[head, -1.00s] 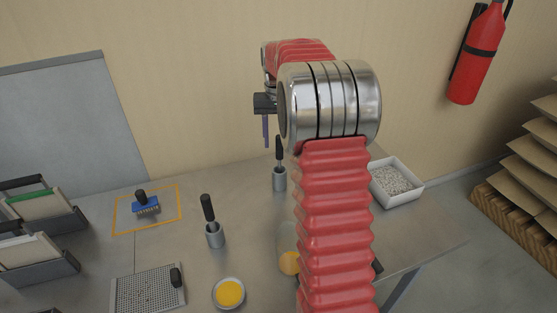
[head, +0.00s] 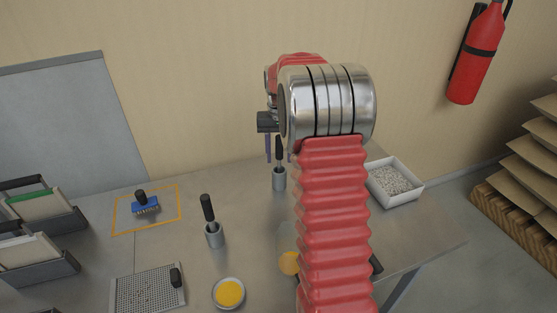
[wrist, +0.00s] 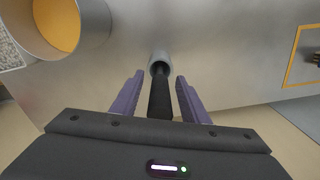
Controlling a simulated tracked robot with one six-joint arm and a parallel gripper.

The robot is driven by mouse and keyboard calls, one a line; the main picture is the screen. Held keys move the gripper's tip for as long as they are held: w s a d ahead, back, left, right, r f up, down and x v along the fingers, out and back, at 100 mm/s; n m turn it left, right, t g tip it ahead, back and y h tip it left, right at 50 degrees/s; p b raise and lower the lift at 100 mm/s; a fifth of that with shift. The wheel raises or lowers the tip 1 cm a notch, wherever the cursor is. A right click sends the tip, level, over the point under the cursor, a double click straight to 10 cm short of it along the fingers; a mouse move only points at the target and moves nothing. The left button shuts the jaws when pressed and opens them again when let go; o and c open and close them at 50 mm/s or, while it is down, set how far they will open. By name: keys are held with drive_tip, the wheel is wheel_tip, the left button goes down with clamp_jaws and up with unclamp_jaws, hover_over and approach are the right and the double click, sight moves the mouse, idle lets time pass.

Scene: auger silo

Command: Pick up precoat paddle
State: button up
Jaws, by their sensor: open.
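Two black-handled tools stand upright in grey cups in the head view: a far one (head: 279,150) in its cup (head: 279,181), and a nearer one (head: 207,208) in its cup (head: 214,236). Their lower ends are hidden, and I cannot tell by sight which is the precoat paddle. My gripper (head: 278,160) is open and points down at the far tool. In the wrist view, that black handle (wrist: 160,101) stands between the two purple fingers of my gripper (wrist: 160,77), with gaps on both sides. Its cup (wrist: 160,61) shows just beyond the fingertips.
A container with orange contents (head: 288,262) stands partly behind my arm. A white tray of grey granules (head: 397,184) is to the right. A yellow dish (head: 229,293), a perforated plate (head: 147,290) and a blue brush (head: 146,208) are on the left. Bare bench surrounds the far cup.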

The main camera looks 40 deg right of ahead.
drive_tip(key=shift+c, duration=0.5)
clamp_jaws()
idle(0.3)
